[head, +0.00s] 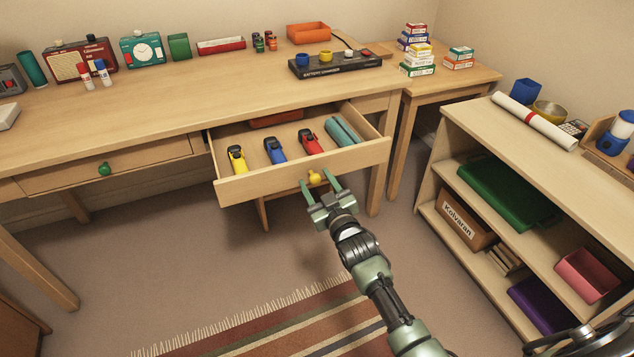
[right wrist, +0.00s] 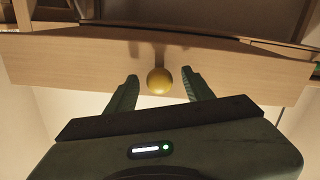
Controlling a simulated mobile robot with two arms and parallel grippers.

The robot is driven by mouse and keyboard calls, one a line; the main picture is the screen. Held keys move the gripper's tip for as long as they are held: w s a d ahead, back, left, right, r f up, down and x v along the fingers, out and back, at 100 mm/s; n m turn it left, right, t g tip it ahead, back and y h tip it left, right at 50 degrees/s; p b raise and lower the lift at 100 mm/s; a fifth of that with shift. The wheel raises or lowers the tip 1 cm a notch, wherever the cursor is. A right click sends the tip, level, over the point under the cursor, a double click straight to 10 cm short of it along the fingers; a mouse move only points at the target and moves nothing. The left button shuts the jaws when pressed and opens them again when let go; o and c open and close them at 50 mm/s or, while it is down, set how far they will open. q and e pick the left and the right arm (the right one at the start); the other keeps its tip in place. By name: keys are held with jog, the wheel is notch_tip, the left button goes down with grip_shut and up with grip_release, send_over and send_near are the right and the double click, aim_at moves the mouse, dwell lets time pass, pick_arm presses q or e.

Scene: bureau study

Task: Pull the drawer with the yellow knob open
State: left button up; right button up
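The drawer (head: 245,187) with the yellow knob is pulled out from the desk, and its inside shows. The yellow knob (head: 315,177) is on its front panel; it also shows in the right wrist view (right wrist: 160,82). My right gripper (head: 320,185) is at the knob, with one finger on each side. In the right wrist view gaps show between the knob and both fingers (right wrist: 160,88), so the gripper is open. Inside the drawer lie yellow (head: 237,158), blue (head: 275,151) and red (head: 310,142) tool-like things and a teal roll (head: 342,131). My left gripper is not in view.
A shut drawer with a green knob (head: 104,169) is to the left. A shelf unit (head: 470,130) stands at the right, with a green case (head: 508,190) and boxes. A striped rug (head: 270,325) lies on the floor.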

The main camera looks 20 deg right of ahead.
jog(key=shift+s, duration=0.2)
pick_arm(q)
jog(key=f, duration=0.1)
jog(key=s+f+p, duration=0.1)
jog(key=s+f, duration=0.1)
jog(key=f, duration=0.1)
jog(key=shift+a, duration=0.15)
pick_arm(e)
jog(key=s, duration=0.7)
jog(key=shift+s, duration=0.2)
jog(key=shift+d+f, duration=0.1)
